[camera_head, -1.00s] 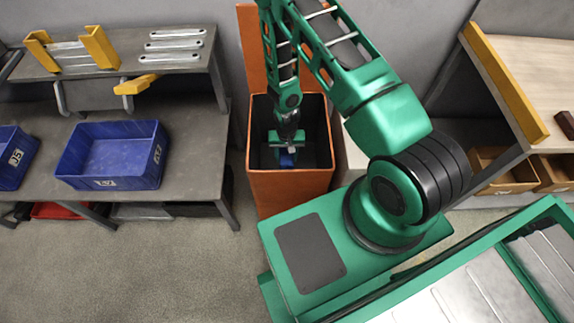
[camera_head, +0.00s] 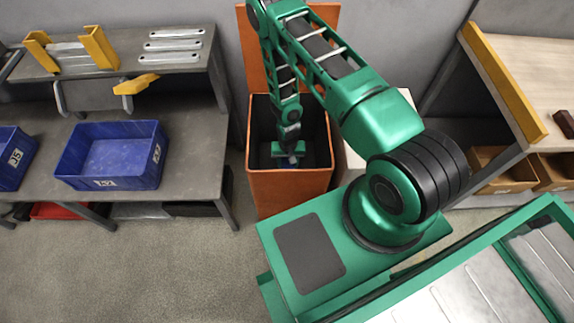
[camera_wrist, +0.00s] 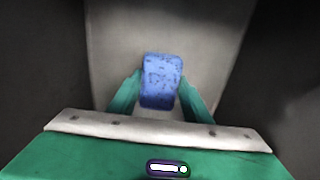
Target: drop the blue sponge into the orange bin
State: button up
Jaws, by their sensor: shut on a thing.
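The blue sponge (camera_wrist: 162,80) is held between the two green fingers of my gripper (camera_wrist: 160,98) in the wrist view. In the head view a small bit of blue shows at my gripper (camera_head: 290,158), mostly hidden by the gripper itself. The orange bin (camera_head: 290,187) stands open in the middle, with its lid upright behind it. My gripper is inside the bin's opening, below the rim, pointing down. The wrist view shows dark walls around and a pale surface below the sponge. I cannot tell whether the sponge touches the bottom.
A grey bench (camera_head: 195,165) on the left holds a blue crate (camera_head: 110,182) and part of another. A shelf above it bears yellow holders and metal bars. A wooden-topped bench (camera_head: 530,75) with bins beneath is on the right. Floor is clear at the lower left.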

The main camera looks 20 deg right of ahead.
aim_at(288, 165)
jog(key=shift+f, duration=0.6)
jog(key=o, duration=1.1)
jog(key=shift+o, duration=0.2)
notch_tip(288, 165, up, 13)
jog(key=shift+r, duration=0.2)
